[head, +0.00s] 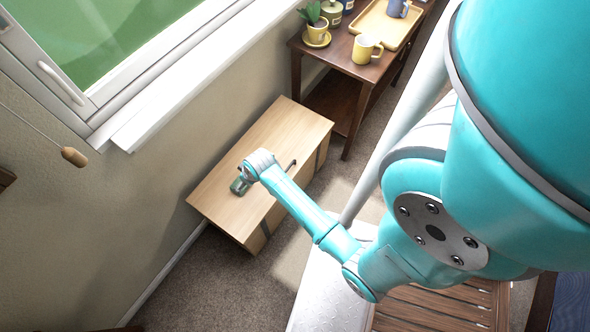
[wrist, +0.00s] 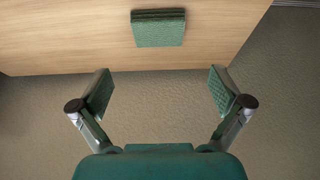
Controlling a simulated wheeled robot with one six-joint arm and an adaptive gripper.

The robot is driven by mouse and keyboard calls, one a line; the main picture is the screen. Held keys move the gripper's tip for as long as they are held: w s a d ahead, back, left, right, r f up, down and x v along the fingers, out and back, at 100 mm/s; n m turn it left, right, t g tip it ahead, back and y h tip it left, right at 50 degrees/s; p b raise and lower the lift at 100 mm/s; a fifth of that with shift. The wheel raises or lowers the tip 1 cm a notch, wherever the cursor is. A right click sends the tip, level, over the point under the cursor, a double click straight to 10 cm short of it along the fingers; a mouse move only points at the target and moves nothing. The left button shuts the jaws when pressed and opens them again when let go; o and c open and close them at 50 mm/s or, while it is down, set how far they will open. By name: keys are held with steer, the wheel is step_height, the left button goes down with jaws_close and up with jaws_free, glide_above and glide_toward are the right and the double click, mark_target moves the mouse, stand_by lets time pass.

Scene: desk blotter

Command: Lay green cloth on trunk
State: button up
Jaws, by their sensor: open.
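The trunk (head: 290,125) is a low box with a pale wooden top, by the wall under the window. In the wrist view its top (wrist: 60,40) fills the upper part. The green cloth (wrist: 158,28), a small folded square pad, lies flat on that top near its edge. My gripper (wrist: 161,92) is open, with nothing between its fingers. The cloth lies apart from the fingertips, above them in the picture. In the head view my gripper (head: 242,182) is over the trunk's near left part; I cannot separate the cloth from the green gripper there.
A dark wooden side table (head: 345,60) stands behind the trunk, with a yellow mug (head: 366,48), a potted plant (head: 317,28) and a yellow tray (head: 385,27). A slatted wooden seat (head: 430,308) is at the front right. Carpet (head: 215,285) in front of the trunk is clear.

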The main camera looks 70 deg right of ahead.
steer(key=s+a+r+n+t+h, duration=0.1)
steer(key=s+a+r+t, duration=0.25)
steer(key=s+a, duration=0.4)
steer(key=s+a+r+t, duration=0.2)
steer(key=s+a+r, duration=0.2)
steer(key=s+a, duration=0.35)
steer(key=s+a+r+t, duration=0.1)
steer(key=s+r, duration=0.3)
steer(key=r, duration=0.4)
steer(key=s+a+r+n+t+y, duration=0.1)
steer(key=s+r, duration=0.3)
steer(key=r, duration=0.4)
steer(key=s+a+r+n+t+y, duration=0.1)
steer(key=s+a+r+t, duration=0.1)
steer(key=r, duration=0.6)
steer(key=shift+s+a+r+t, duration=0.2)
steer(key=shift+s+a+t, duration=0.3)
steer(key=shift+s, duration=0.6)
steer(key=shift+d, duration=0.1)
